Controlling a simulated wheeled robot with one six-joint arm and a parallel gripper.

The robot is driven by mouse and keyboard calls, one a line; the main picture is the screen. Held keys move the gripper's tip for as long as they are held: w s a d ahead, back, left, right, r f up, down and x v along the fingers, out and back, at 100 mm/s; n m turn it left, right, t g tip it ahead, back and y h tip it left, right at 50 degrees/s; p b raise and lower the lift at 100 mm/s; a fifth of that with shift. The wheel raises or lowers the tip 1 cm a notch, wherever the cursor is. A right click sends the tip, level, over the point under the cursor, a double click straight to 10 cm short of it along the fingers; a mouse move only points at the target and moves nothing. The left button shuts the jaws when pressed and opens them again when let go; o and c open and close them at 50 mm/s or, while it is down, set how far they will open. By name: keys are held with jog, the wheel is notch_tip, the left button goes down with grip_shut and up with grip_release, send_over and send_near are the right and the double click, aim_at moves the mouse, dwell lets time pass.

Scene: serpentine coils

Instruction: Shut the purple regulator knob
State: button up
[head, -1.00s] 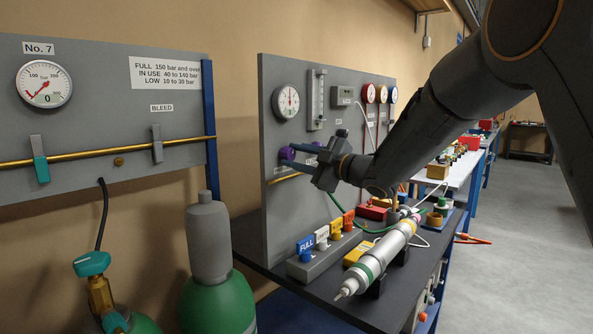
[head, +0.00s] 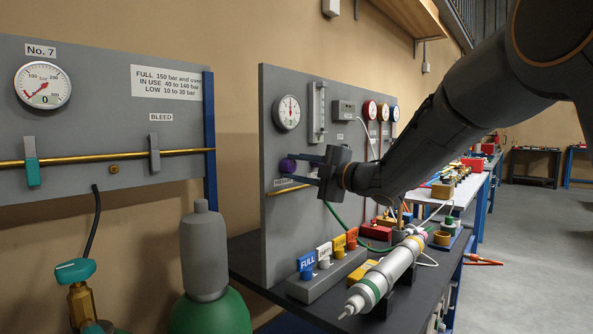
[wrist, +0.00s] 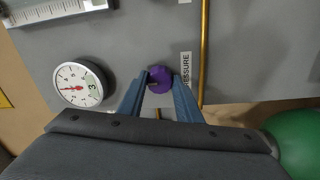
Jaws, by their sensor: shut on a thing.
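The purple regulator knob (head: 287,166) is on the grey upright panel (head: 274,225), below a round white gauge (head: 288,112). My gripper (head: 298,166) reaches it from the right, with its two blue fingers pointing at the panel. In the wrist view the purple knob (wrist: 163,78) sits between the fingertips (wrist: 161,80), which are shut on it. A label reading PRESSURE is beside the knob in that view. The white gauge (wrist: 80,84) also shows there, its red needle near the low end. The knob's far side is hidden.
A brass pipe (wrist: 204,45) runs close by the knob. Below, the dark bench holds a block of coloured tags (head: 325,275) and a grey-white cylinder (head: 385,276).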

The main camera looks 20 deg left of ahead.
jog(key=o, duration=1)
jog(key=shift+o, duration=0.2)
jog(key=v, duration=0.7)
jog(key=shift+s+d+b, duration=0.2)
jog(key=shift+d+b, duration=0.15)
jog(key=shift+b, duration=0.05)
